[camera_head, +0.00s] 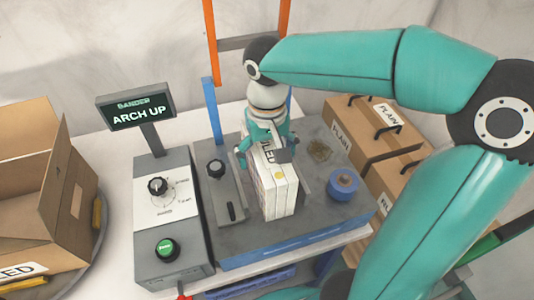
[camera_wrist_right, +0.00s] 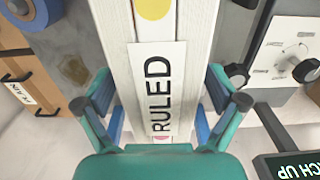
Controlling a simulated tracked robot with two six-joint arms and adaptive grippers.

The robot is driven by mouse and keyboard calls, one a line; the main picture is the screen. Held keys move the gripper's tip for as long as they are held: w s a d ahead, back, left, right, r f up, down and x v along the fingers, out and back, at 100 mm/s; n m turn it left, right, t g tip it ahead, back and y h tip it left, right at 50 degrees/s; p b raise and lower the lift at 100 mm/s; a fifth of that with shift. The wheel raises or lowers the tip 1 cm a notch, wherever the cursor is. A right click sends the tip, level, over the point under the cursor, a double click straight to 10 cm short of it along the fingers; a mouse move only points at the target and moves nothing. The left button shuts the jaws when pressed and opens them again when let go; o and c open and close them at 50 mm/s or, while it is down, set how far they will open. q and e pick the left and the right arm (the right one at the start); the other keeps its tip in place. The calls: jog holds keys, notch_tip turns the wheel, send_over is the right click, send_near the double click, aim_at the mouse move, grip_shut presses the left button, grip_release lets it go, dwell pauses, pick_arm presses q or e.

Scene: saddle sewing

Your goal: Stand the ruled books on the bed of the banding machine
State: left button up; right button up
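The ruled books (camera_head: 281,199) are a white block of several books standing upright on the grey bed (camera_head: 233,241) of the banding machine. A label reading RULED (camera_wrist_right: 158,90) and a yellow dot show on their spine side. They fill the middle of the right wrist view. My right gripper (camera_head: 264,152) is over their far end, with one finger along each side. In the right wrist view the blue finger pads (camera_wrist_right: 160,122) lie close against both sides, and I see no clear gap. The pads' contact faces are hidden. My left gripper is not in view.
The control box (camera_head: 168,205) with a dial and green button stands left of the bed; its screen (camera_head: 136,108) reads ARCH UP. A blue roll (camera_head: 343,184) is on the bed's right. An open carton (camera_head: 42,190) is at left; cartons marked PLAIN (camera_head: 345,120) are at right.

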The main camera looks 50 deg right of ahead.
jog(key=shift+f, duration=0.15)
notch_tip(320, 180, up, 11)
jog(key=shift+f, duration=0.15)
jog(key=shift+r, duration=0.7)
